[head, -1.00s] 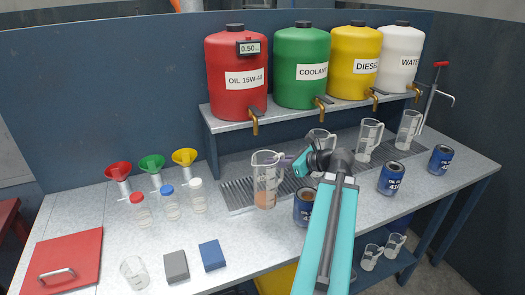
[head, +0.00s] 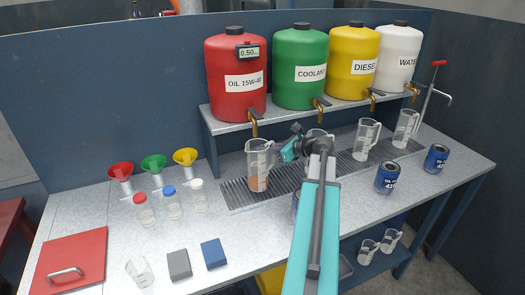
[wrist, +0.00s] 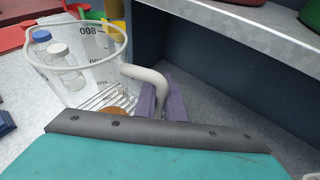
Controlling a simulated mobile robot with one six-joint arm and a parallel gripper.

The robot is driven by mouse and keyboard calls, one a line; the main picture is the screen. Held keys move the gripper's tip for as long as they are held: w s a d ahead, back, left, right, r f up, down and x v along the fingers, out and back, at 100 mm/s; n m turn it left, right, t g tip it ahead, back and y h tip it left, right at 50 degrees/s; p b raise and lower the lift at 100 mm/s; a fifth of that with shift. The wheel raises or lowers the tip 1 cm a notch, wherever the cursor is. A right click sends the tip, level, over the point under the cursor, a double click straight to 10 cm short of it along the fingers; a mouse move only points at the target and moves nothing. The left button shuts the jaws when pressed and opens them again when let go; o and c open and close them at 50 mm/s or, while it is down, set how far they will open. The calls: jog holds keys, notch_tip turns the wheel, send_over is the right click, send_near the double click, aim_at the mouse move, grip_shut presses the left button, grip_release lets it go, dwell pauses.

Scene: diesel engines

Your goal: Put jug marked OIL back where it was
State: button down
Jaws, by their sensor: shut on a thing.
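A clear measuring jug (head: 258,160) with some brown liquid at its bottom is upright at the left part of the drip grate, under the brass tap of the red OIL 15W-40 tank (head: 236,100). I cannot read an OIL mark on it. My gripper (head: 286,152) is shut on its handle from the right. In the wrist view the jug (wrist: 76,62) shows its scale and open rim, and the purple-grey fingers (wrist: 160,96) close around its pale handle. I cannot tell whether its base touches the grate (head: 238,193).
More jugs stand on the grate to the right, one (head: 366,138) under the diesel tap. Blue cans (head: 388,178) stand in front; one is mostly hidden behind my arm. Funnels (head: 153,166) and capped bottles (head: 172,203) are at left. The tank shelf (head: 225,117) overhangs behind.

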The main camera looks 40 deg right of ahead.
jog(key=w+d, duration=0.1)
jog(key=w+d+p, duration=0.1)
jog(key=w, duration=0.1)
jog(key=shift+w+f, duration=0.15)
jog(key=shift+f, duration=0.15)
dwell(0.3)
jog(key=shift+f+p, duration=0.85)
jog(key=shift+f, duration=0.95)
jog(key=c, duration=1.8)
grip_release()
jog(key=shift+c, duration=0.2)
jog(key=shift+r, duration=0.2)
jog(key=b+v, duration=0.4)
jog(key=v, duration=0.8)
